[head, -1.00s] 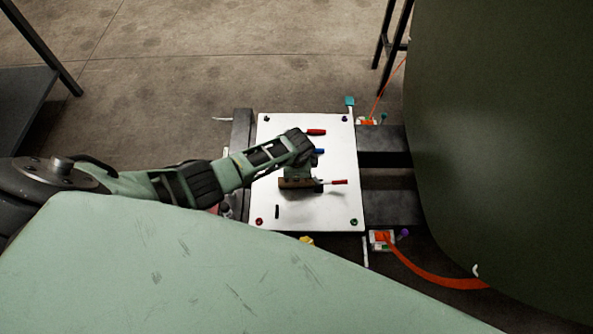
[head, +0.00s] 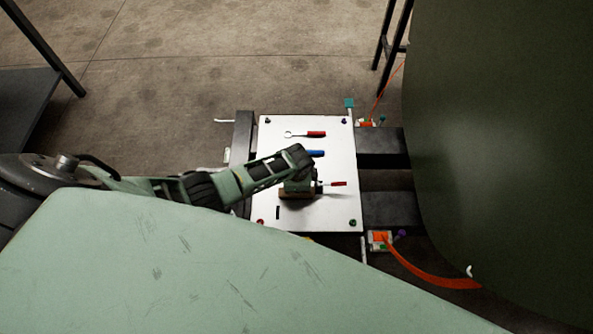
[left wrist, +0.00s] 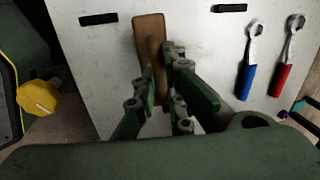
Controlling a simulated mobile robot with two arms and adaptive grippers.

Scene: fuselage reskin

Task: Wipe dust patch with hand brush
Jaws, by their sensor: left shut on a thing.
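The hand brush (head: 288,194) has a brown wooden body and lies low over the white board (head: 338,212). It also shows in the left wrist view (left wrist: 149,30), with its handle between my fingers. My left gripper (head: 298,186) is shut on the brush; the fingers show in the left wrist view (left wrist: 160,92). I cannot tell whether the brush touches the board. I cannot make out a distinct dust patch. My right gripper is not in view.
A red-handled wrench (head: 314,134), a blue-handled wrench (head: 316,153) and a red-handled tool (head: 338,184) lie on the board. A large dark green curved body (head: 500,130) stands at the right. A pale green surface (head: 200,270) fills the front.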

